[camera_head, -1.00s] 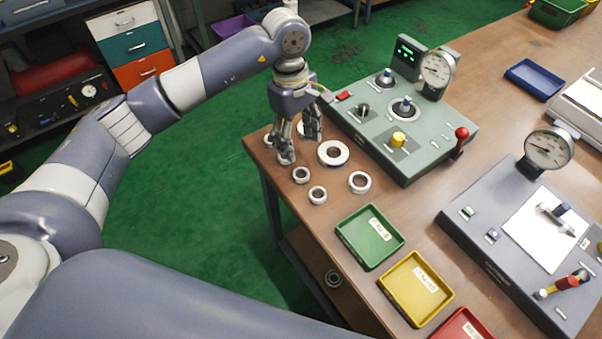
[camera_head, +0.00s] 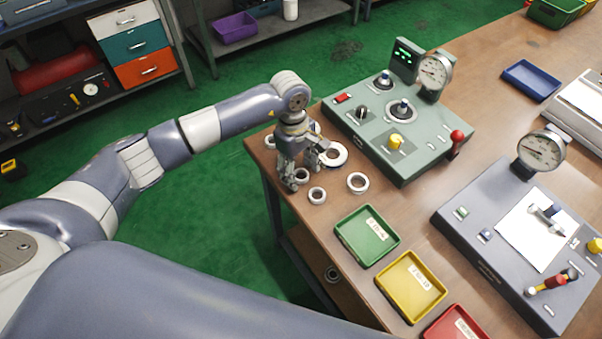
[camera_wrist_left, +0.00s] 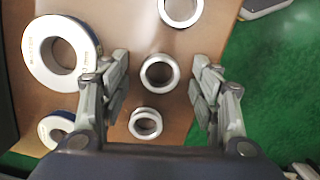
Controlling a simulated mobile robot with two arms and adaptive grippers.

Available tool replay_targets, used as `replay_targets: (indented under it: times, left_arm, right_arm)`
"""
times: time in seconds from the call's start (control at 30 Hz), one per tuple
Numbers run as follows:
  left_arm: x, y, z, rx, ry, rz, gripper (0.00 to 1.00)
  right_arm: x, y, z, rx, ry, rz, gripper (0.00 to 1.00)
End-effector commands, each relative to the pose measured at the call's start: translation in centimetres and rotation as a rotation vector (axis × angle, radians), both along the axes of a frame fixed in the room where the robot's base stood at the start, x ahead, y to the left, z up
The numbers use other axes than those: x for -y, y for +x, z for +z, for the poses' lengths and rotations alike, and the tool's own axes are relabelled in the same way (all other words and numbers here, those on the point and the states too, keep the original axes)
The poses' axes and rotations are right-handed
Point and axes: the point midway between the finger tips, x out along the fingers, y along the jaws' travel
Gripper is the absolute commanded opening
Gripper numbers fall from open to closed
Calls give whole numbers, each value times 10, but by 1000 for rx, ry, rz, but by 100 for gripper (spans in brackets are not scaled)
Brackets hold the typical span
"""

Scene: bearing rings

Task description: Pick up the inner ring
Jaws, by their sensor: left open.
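Several pale metal rings lie on the brown table corner; which of them is the inner ring is not marked. My left gripper (camera_head: 305,176) is open, pointing down over them. A small ring (camera_head: 302,183) lies between its fingers, partly hidden in the head view. In the left wrist view this ring (camera_wrist_left: 160,90) sits between the open fingertips (camera_wrist_left: 160,70), with a gap on both sides. Other small rings lie nearby, one in front (camera_head: 317,201) and one to the right (camera_head: 357,190). My right gripper is not in view.
A large ring (camera_head: 341,161) lies close to the gripper; its blue outer side shows in the wrist view (camera_wrist_left: 38,70). A green test station (camera_head: 420,140) stands right of the rings. Green (camera_head: 345,240), yellow (camera_head: 388,283) and red trays line the front. The table's left edge is near.

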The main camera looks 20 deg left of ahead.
Motion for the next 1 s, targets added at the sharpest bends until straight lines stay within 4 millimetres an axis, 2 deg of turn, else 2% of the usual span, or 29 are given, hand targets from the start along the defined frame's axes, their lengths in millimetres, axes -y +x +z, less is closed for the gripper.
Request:
replay_targets:
  times: [0.07, 0.2, 0.27, 0.3, 0.67, 0.83, 0.93, 1.0]
  left_arm:
    - [0, 0, 0, 0, 0, 0, 57]
    - [0, 0, 0, 0, 0, 0, 26]
    - [0, 0, 0, 0, 0, 0, 12]
    - [0, 0, 0, 0, 0, 0, 9]
    - [0, 1, 2, 1, 0, 0, 9]
    - [0, 1, 15, 4, 0, -2, 9]
    - [0, 2, 32, 8, -1, -2, 9]
    - [-6, -10, 34, 0, 2, -2, 9]
  right_arm:
    - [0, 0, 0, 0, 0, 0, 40]
    - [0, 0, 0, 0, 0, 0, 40]
    - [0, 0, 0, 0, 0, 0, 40]
    - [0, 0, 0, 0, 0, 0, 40]
    - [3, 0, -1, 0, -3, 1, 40]
    - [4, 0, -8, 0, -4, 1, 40]
    - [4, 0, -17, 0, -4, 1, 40]
    - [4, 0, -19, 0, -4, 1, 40]
